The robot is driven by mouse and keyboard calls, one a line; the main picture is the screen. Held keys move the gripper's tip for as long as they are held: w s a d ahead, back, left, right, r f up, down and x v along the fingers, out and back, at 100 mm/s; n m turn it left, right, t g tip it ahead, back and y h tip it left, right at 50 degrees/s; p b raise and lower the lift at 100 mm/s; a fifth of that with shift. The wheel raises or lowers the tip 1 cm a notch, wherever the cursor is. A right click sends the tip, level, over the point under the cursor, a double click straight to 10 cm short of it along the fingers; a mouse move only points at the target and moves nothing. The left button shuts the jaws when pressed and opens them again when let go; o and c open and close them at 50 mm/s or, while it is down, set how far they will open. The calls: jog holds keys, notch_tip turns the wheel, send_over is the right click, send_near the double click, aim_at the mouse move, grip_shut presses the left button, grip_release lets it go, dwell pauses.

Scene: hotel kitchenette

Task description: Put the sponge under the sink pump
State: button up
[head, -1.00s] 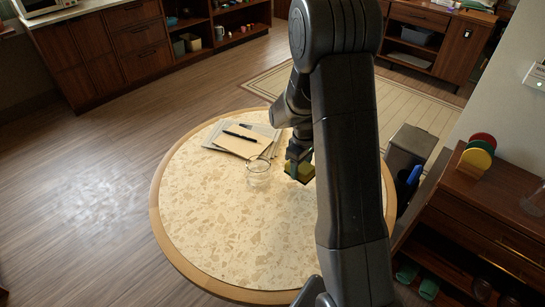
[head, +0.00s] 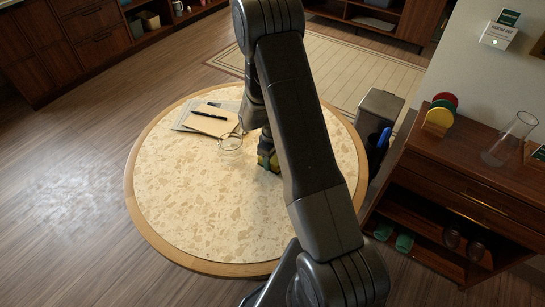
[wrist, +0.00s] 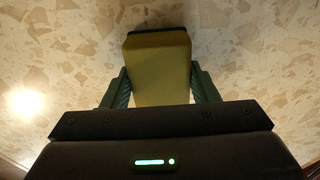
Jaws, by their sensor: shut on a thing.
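The sponge is a yellow block with a dark green layer; it shows in the wrist view (wrist: 158,66) and, partly hidden by my arm, in the head view (head: 268,162). My gripper (wrist: 160,90) is shut on it, one finger on each side. The sponge is over the round table (head: 180,215), to the right of a clear glass (head: 230,141). I cannot tell whether it touches the tabletop. No sink or pump shows in these views.
A notebook with a black pen (head: 210,116) lies behind the glass. A wooden cabinet (head: 460,165) on the right bears colored discs (head: 440,108) and a glass vessel (head: 510,138). Floor at the left is clear.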

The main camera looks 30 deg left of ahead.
jog(key=shift+f, duration=0.1)
jog(key=o, duration=1)
